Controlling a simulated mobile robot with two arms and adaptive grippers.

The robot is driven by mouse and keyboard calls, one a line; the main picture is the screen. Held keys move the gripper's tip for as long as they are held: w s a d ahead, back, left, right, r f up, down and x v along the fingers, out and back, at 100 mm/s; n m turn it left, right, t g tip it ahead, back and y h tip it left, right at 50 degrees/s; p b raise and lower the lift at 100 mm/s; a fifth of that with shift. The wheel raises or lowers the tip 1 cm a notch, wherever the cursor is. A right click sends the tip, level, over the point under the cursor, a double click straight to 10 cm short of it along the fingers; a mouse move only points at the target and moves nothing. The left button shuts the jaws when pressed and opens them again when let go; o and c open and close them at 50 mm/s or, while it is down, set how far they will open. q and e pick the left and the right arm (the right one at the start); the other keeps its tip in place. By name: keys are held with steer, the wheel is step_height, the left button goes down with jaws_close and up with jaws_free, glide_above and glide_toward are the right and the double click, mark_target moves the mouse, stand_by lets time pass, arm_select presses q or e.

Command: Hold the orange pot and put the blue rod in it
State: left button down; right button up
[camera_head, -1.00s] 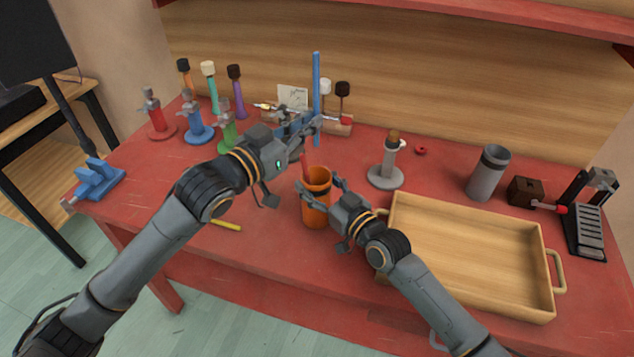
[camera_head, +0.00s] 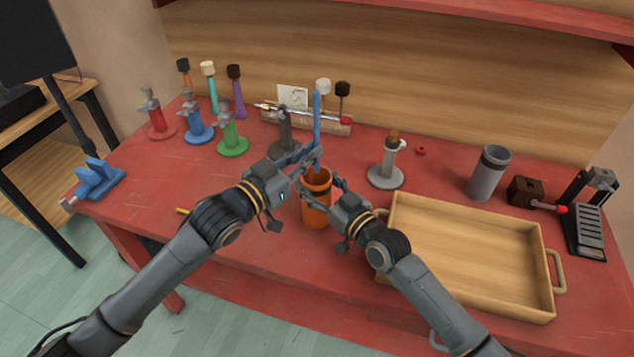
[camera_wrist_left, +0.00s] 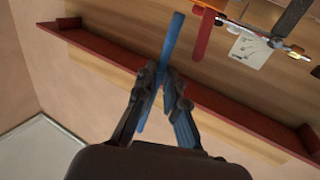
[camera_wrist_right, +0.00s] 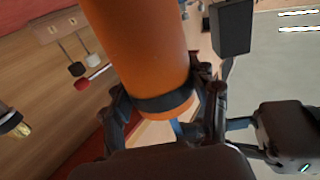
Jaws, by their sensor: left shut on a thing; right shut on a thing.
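The orange pot (camera_head: 316,216) stands upright on the red table, and it fills much of the right wrist view (camera_wrist_right: 145,45). My right gripper (camera_head: 323,188) is shut on the pot's side. The blue rod (camera_head: 317,115) is upright above the pot in the head view, and it also shows in the left wrist view (camera_wrist_left: 171,42). My left gripper (camera_head: 311,156) is shut on the rod, close to the pot's mouth. The rod's lower end is hidden by the gripper, so I cannot tell whether it is inside the rim.
A wooden tray (camera_head: 470,292) lies right of the pot. A grey stand (camera_head: 386,177) and a grey cup (camera_head: 487,175) are behind it. Several coloured stands, including a green one (camera_head: 232,145), are at the back left. A blue vise (camera_head: 98,180) sits at the left edge.

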mark_target(315, 168)
arm_select(q)
steer(key=shift+f, duration=2.7)
steer(key=c, duration=1.8)
jaws_free()
steer(key=o, duration=0.5)
steer(key=shift+o, duration=0.2)
steer(key=v, duration=1.2)
